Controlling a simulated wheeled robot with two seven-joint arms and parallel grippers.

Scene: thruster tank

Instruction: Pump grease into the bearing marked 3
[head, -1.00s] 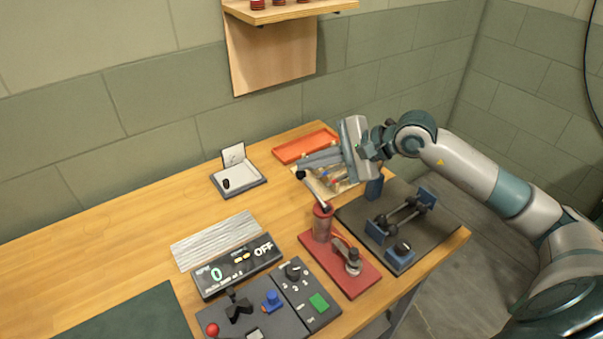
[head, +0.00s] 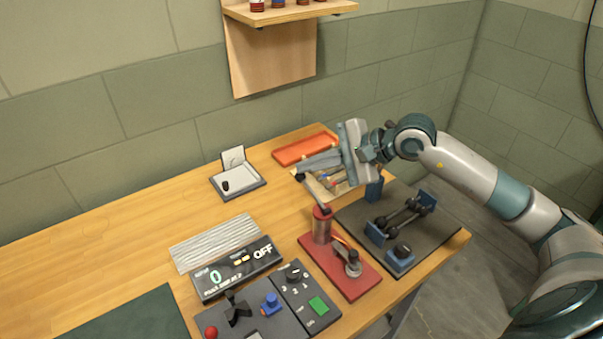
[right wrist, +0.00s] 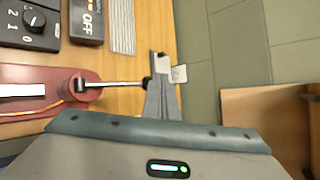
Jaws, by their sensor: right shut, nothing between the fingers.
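The grease pump has a red base (head: 357,277), a red-capped cylinder (head: 322,227) and a lever (head: 311,193) tilted up to the left, ending in a black knob (head: 299,177). In the right wrist view the lever (right wrist: 112,84) reaches across to the fingers. My right gripper (head: 305,166) is shut and empty, its fingertips at the knob; whether they touch it I cannot tell. A selector dial (head: 293,271) with numbers stands on the dark panel. A rig with blue blocks and dark rods (head: 402,219) stands on the right; no bearing number is legible. My left gripper is not in view.
A display (head: 237,268) reads 0 and OFF. A joystick, a blue knob and a green button (head: 318,305) are in front.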

